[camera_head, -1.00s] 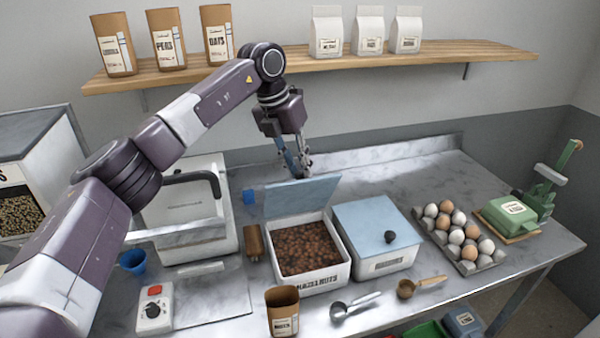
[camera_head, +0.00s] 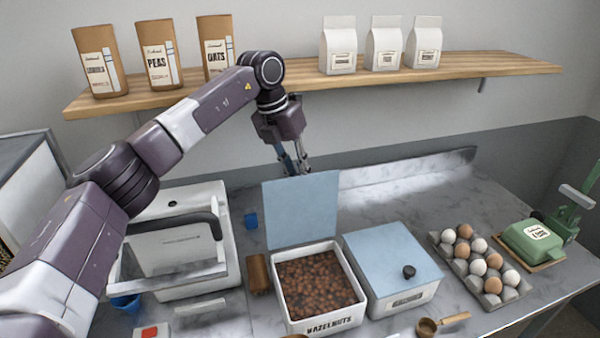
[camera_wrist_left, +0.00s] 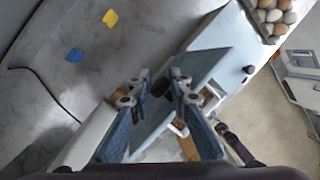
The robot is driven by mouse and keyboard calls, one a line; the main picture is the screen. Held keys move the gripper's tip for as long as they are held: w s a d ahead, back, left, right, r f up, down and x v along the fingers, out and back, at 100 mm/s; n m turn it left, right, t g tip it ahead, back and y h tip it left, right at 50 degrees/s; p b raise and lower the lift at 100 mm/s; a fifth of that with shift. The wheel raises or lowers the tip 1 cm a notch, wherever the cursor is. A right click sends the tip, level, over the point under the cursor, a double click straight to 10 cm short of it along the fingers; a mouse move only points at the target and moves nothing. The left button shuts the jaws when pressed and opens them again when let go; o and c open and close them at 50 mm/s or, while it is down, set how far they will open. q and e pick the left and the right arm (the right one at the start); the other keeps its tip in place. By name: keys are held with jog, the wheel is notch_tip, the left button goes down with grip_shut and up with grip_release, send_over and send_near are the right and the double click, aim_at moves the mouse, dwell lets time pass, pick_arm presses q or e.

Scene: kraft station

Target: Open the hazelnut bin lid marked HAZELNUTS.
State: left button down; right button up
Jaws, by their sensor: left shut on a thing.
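The white bin marked HAZELNUTS (camera_head: 335,325) stands on the counter, full of brown hazelnuts (camera_head: 317,285). Its pale blue lid (camera_head: 300,212) stands raised, roughly upright, at the bin's back edge, its flat underside facing the head camera. My left gripper (camera_head: 297,168) is behind the lid's upper edge, with its fingertips partly hidden by it. In the left wrist view the left gripper (camera_wrist_left: 160,84) is shut on a dark knob of the lid, seen between its fingers. My right gripper is not in view.
A second bin with a closed blue lid (camera_head: 385,250) and dark knob stands just right. A wooden shelf (camera_head: 300,85) with bags runs above.

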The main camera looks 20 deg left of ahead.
pick_arm(q)
jog(key=shift+s+a+f, duration=0.2)
jog(key=shift+a+f, duration=0.25)
jog(key=shift+f, duration=0.15)
jog(key=c, duration=1.7)
grip_release()
jog(key=shift+a, duration=0.15)
jog(key=shift+r, duration=0.2)
